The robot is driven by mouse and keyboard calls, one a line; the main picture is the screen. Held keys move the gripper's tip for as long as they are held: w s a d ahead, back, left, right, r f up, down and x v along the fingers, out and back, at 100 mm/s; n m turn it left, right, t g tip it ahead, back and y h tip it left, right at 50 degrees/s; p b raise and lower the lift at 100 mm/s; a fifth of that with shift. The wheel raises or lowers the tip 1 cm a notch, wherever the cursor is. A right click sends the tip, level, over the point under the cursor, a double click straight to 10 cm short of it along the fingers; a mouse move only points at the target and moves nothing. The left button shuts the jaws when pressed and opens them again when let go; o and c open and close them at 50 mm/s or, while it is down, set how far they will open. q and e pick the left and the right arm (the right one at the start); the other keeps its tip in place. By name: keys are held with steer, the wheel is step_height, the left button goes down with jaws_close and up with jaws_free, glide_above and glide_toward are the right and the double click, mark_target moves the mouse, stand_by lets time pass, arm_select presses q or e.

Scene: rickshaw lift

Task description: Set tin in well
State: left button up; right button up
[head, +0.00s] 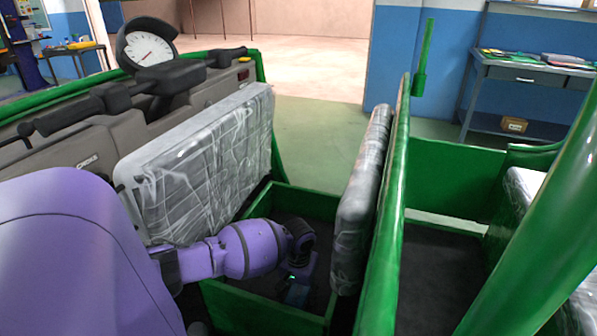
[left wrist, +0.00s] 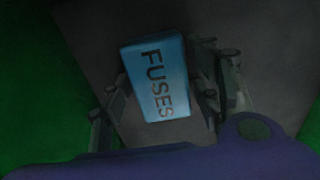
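The tin (left wrist: 157,80) is a light blue box lettered FUSES. In the left wrist view it sits between the two fingers of my left gripper (left wrist: 165,88), which appear to close on its two sides. In the head view the gripper (head: 300,279) points down inside the green-walled well (head: 268,309), with a bit of the tin (head: 296,294) showing at its tips. The dark well floor shows behind the tin; whether the tin touches it I cannot tell. My right gripper is not in view.
A plastic-wrapped seat cushion (head: 205,160) leans at the well's left, and another padded back (head: 362,195) stands at its right beside a green rail (head: 396,190). A grey dashboard with a dial (head: 147,50) lies beyond. Green wall panels bound the well closely.

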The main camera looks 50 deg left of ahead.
mark_target(298, 292)
arm_select(q)
steer(key=shift+r, duration=0.1)
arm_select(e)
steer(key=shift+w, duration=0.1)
arm_select(q)
steer(key=shift+r, duration=0.3)
step_height(298, 292, up, 12)
steer(key=p, duration=0.3)
steer(key=shift+f, duration=0.2)
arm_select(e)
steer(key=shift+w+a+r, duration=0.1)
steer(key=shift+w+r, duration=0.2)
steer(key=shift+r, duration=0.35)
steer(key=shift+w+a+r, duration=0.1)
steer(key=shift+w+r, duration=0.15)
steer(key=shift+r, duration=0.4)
